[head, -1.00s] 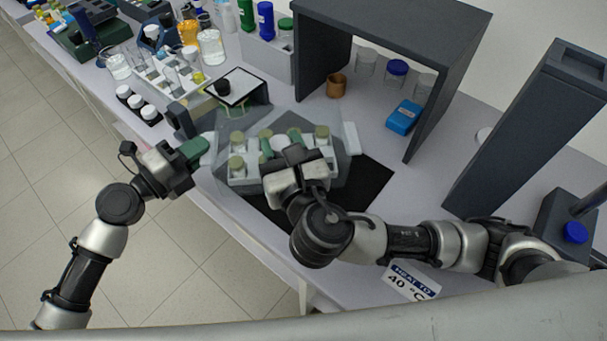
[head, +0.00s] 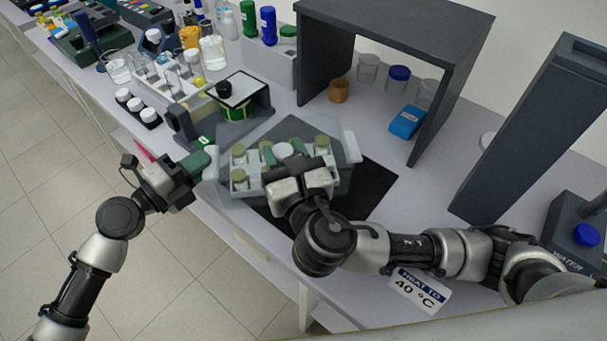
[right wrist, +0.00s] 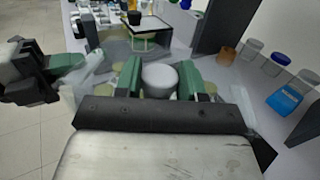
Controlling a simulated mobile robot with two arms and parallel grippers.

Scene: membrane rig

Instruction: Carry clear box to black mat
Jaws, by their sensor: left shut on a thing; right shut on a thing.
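The clear box (head: 352,178) is see-through with pale side handles and shows in the middle of the head view. Inside is a light rack of olive-capped vials (head: 238,176). My left gripper (head: 203,162) is shut on the box's left handle. My right gripper (head: 290,160) is over the middle, its green fingers shut on a white round-topped piece (right wrist: 160,78); I cannot tell if this is a knob or a jar. The right handle (head: 350,147) is free. The black mat (head: 376,188) is partly covered from view by the box and right arm; the gap below the box cannot be judged.
A dark stand (head: 262,104) with a green jar is just behind the box. A dark shelf (head: 440,40) with jars and a blue box (head: 407,121) stands behind right. A tall dark block (head: 525,125) is at right. The bench's front edge runs below the box.

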